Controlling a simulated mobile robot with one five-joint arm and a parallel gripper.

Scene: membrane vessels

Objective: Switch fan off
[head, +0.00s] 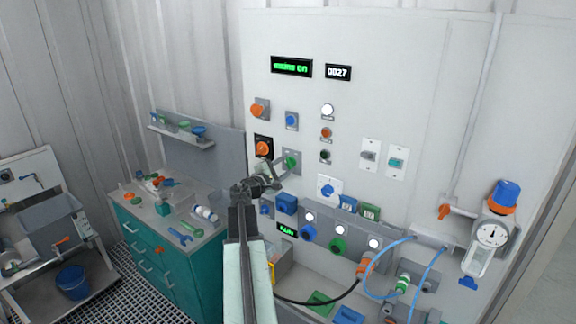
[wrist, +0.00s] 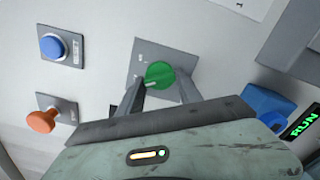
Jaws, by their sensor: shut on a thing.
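A green rotary knob (wrist: 159,74) sits on a square grey plate with small marks too small to read. It also shows in the head view (head: 292,160) on the white wall panel (head: 400,60). My gripper (wrist: 162,84) has one finger on each side of the knob and is shut on it. In the head view my gripper (head: 279,172) reaches up to the panel from below, partly covering the knob's plate. I cannot read which switch is the fan's.
A blue button (wrist: 53,46) and an orange mushroom button (wrist: 42,121) stand left of the knob in the wrist view. A display reading "RUN" (wrist: 302,124) is at the right. In the head view, an orange rotary switch (head: 263,149) is close left, and a teal cabinet (head: 160,265) stands lower left.

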